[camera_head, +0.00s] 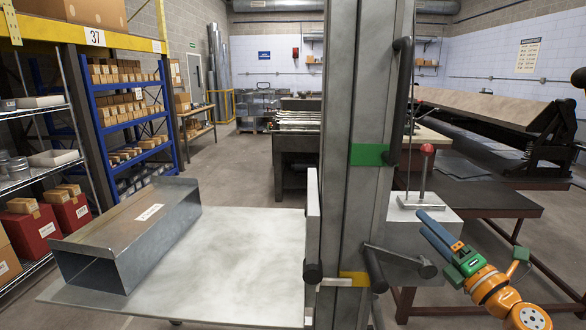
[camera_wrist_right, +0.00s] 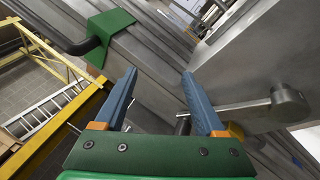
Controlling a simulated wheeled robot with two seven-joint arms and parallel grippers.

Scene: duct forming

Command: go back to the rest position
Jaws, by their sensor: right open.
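My right gripper (camera_head: 424,224) is at the right of the head view, with blue fingers pointing up and left towards the grey machine column (camera_head: 345,120). In the right wrist view the gripper (camera_wrist_right: 159,76) has its two fingers spread, with nothing held between them. Beyond the fingers are the column's metal face, a green patch (camera_wrist_right: 110,22) and a lever with a round grey end (camera_wrist_right: 288,104). In the head view the fingers look apart from the lower lever (camera_head: 405,261); the exact distance is unclear. My left gripper is not in view.
A rectangular metal duct (camera_head: 135,235) with a label lies on the pale table (camera_head: 235,285) at left. A red-topped stand (camera_head: 427,150) rises close behind my right gripper. Shelves (camera_head: 125,110) line the left; a long bending machine (camera_head: 500,105) stands at right.

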